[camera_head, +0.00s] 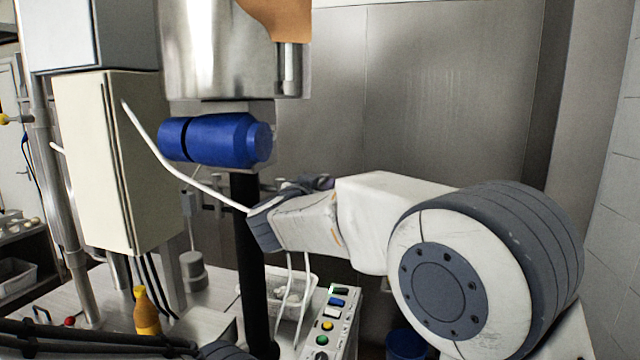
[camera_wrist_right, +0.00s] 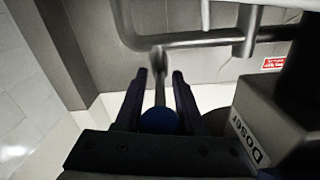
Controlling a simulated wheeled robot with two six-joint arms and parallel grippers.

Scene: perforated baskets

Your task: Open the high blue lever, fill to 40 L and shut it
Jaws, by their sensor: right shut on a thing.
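My right gripper (camera_head: 308,185) is partly hidden behind its own wrist in the head view, to the right of the dark column. In the right wrist view its two dark fingers (camera_wrist_right: 162,85) stand on either side of a lever with a round blue end (camera_wrist_right: 160,121), and they are shut on it. A thin grey stem runs from the blue end up between the fingers towards a grey pipe (camera_wrist_right: 195,40). The lever cannot be made out in the head view. No level scale or reading is legible. My left gripper cannot be made out.
A blue motor (camera_head: 220,140) sits under a steel vessel (camera_head: 215,50). A cream cabinet (camera_head: 115,160) stands left. On the bench are an orange-yellow bottle (camera_head: 146,312), a white perforated basket (camera_head: 293,295) and a button panel (camera_head: 330,325). A box marked "Doser" (camera_wrist_right: 255,125) is close right of the gripper.

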